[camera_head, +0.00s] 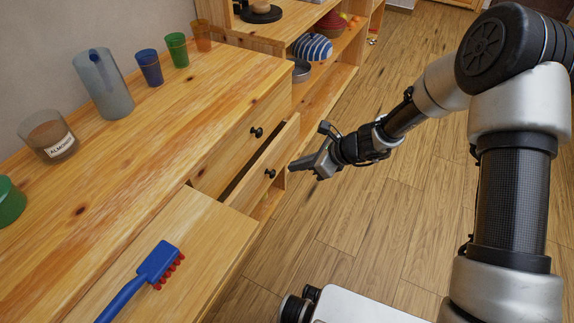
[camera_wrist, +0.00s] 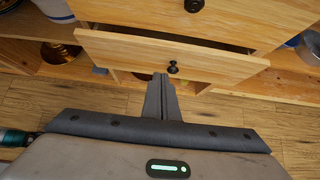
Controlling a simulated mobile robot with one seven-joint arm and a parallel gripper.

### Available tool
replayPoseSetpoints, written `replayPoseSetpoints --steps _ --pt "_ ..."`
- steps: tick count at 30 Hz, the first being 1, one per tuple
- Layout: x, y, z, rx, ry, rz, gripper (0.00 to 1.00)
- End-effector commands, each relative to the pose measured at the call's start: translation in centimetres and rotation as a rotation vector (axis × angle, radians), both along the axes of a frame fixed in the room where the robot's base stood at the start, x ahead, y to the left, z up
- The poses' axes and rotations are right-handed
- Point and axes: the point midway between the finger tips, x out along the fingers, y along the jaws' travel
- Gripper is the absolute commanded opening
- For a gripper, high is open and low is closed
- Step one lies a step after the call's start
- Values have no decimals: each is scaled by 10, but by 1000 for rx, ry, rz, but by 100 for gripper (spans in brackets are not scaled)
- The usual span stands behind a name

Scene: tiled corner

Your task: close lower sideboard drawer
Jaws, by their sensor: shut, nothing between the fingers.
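The lower sideboard drawer (camera_head: 262,169) is pulled partly out, with a dark gap behind its front panel and a round black knob (camera_head: 270,174) on it. In the wrist view the drawer front (camera_wrist: 130,50) stands out from the sideboard, its knob (camera_wrist: 173,68) just above my fingertips. The upper drawer (camera_head: 243,141) is shut. My gripper (camera_head: 292,167) is shut and empty, its fingers pointing at the drawer front near the knob. It also shows in the wrist view (camera_wrist: 162,76). I cannot tell whether the fingertips touch the panel.
The sideboard top (camera_head: 150,130) holds an almond jar (camera_head: 48,136), a pitcher (camera_head: 104,84) and several cups. A blue brush (camera_head: 148,274) lies on a lower surface in front. An open shelf (camera_head: 330,62) with bowls stands beyond. The wooden floor at right is clear.

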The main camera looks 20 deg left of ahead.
Motion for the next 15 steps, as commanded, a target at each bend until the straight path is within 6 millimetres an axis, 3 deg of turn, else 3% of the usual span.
replayPoseSetpoints --steps 5,9,15 --pt "2 -3 -42 145 50 38 0" --pt "7 -8 -74 377 57 58 0" --pt "19 -27 -95 664 -9 21 0"
